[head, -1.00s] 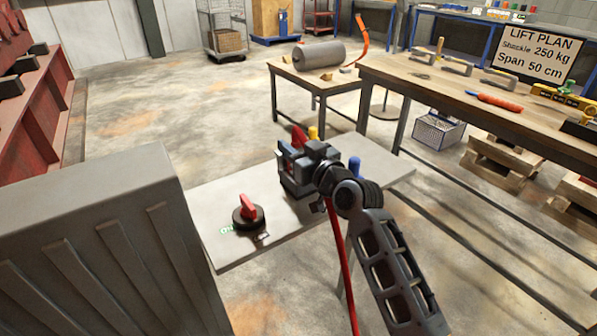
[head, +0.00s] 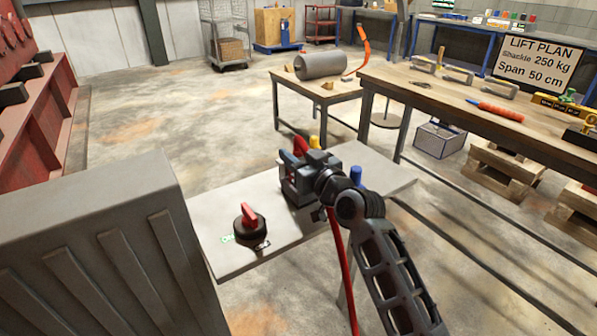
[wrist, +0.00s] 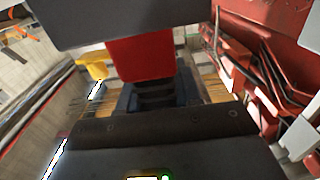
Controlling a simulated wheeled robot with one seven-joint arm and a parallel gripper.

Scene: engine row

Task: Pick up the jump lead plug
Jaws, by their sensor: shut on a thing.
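My gripper (head: 293,178) is over the grey panel (head: 215,205) in the head view. In the wrist view, a red block (wrist: 145,58), which looks like the jump lead plug, sits between my dark jaws (wrist: 145,85). My gripper is shut on it. In the head view my gripper hides most of the plug, and a red part (head: 300,147) shows just behind the jaws. A red cable (head: 341,260) hangs down beside my wrist. I cannot tell whether the plug touches the panel.
A black knob with a red handle (head: 249,222) stands on the panel. Yellow (head: 314,141) and blue (head: 356,175) pieces are close to my gripper. A grey ribbed casing (head: 100,250) is at front left. A wooden workbench (head: 420,93) stands at right.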

